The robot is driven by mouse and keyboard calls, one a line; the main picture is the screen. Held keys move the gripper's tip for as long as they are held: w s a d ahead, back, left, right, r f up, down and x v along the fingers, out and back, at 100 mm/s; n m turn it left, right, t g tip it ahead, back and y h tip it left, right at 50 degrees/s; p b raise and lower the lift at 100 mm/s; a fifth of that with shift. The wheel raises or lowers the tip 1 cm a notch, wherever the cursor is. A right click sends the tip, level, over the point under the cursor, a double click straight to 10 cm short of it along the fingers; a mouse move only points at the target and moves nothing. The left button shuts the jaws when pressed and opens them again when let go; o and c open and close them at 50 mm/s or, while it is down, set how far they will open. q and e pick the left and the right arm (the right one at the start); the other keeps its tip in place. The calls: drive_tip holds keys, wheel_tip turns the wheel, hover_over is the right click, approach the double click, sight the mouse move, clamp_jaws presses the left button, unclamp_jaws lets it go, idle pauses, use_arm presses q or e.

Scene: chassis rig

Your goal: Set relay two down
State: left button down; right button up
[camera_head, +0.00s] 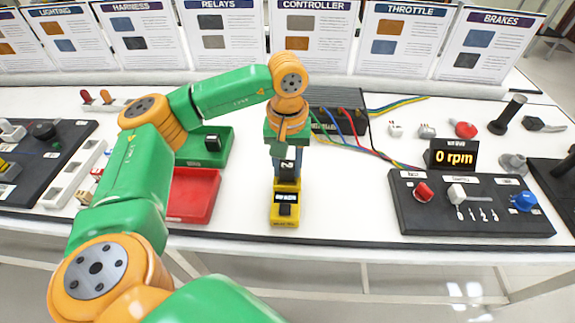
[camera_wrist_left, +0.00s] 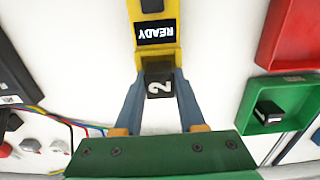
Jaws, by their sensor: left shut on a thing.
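Relay two (camera_head: 288,166) is a small black block with a white "2", also clear in the left wrist view (camera_wrist_left: 159,82). My left gripper (camera_wrist_left: 160,84) is shut on it, a finger on each side. In the head view the left gripper (camera_head: 287,160) points down at the back end of a yellow unit (camera_head: 284,217) near the table's front edge. The yellow unit (camera_wrist_left: 155,55) shows a "READY" display in the wrist view. The relay is at the unit's end; I cannot tell whether it touches it. My right gripper is not in view.
Left of the yellow unit are a red tray (camera_head: 192,196) and a green tray (camera_head: 222,150) with a black relay (camera_head: 212,143) in it. Behind stands a dark box with coloured wires (camera_head: 338,112). A control panel (camera_head: 470,205) and a "0 rpm" display (camera_head: 453,157) are at right.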

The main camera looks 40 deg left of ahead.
sight(289, 165)
use_arm(q)
drive_tip(key=shift+s+d+f+b, duration=0.2)
drive_tip(key=shift+s+f+b, duration=0.25)
drive_tip(key=shift+f+b, duration=0.15)
drive_tip(key=c, duration=0.5)
unclamp_jaws()
drive_tip(key=shift+d, duration=0.1)
wheel_tip(289, 165, up, 2)
drive_tip(key=shift+p, duration=1)
drive_tip(key=r, duration=0.2)
drive_tip(key=w+r, duration=0.1)
drive_tip(key=shift+a+r, duration=0.2)
drive_tip(key=shift+r, duration=0.15)
wheel_tip(289, 165, up, 8)
drive_tip(key=p, duration=0.2)
drive_tip(key=shift+f, duration=0.2)
drive_tip(key=shift+s, duration=0.1)
